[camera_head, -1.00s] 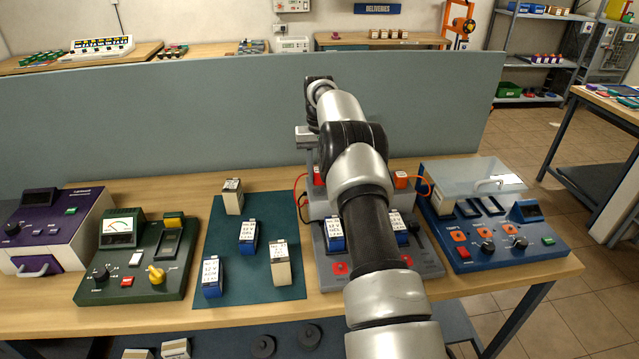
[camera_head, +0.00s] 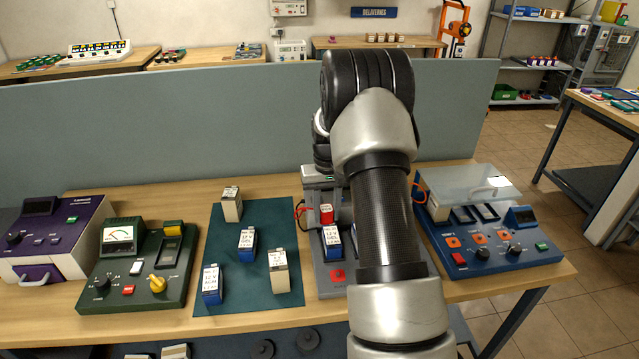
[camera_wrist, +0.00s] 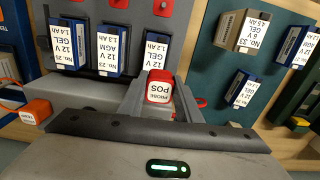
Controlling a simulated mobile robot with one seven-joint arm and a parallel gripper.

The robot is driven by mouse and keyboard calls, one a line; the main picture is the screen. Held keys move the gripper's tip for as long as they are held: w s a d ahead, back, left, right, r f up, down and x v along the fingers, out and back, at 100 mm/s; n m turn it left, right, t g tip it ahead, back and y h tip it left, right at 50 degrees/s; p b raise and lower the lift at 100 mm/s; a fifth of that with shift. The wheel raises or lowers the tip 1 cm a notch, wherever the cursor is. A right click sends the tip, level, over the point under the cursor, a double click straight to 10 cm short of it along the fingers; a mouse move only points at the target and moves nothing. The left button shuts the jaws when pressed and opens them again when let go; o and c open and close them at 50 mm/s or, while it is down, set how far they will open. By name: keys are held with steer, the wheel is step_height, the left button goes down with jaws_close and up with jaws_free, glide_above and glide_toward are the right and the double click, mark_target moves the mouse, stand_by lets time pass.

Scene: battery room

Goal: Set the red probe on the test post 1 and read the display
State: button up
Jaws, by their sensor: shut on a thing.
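The red probe (camera_wrist: 159,87), labelled "PROBE POS", is between the fingers of my gripper (camera_wrist: 160,98) in the wrist view. My gripper is shut on it. In the head view the red probe (camera_head: 326,214) is above the grey test stand (camera_head: 328,285), behind a blue battery (camera_head: 332,242). Three blue batteries (camera_wrist: 158,53) stand in a row on the stand in the wrist view. A red square pad (camera_head: 337,276) shows in front of the visible battery; I cannot read a post number. My arm hides the stand's right part. I cannot make out a reading on any display.
An orange probe (camera_wrist: 36,111) sits at the left in the wrist view. A blue tester with a clear lid (camera_head: 490,245) stands right of the stand. A green mat (camera_head: 250,290) with several batteries, a green meter (camera_head: 140,270) and a purple device (camera_head: 50,240) lie left.

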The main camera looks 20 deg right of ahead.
steer(key=s, duration=0.4)
steer(key=s+a+f, duration=0.1)
steer(key=s, duration=0.3)
steer(key=s+a+f, duration=0.1)
steer(key=s, duration=0.3)
steer(key=shift+f, duration=0.25)
steer(key=b, duration=0.3)
glide_above(338, 278)
steer(key=shift+f, duration=2.85)
steer(key=shift+f+b, duration=0.7)
steer(key=shift+b, duration=0.1)
steer(key=o, duration=0.8)
steer(key=shift+r, duration=0.1)
step_height(338, 278, up, 11)
steer(key=p, duration=0.6)
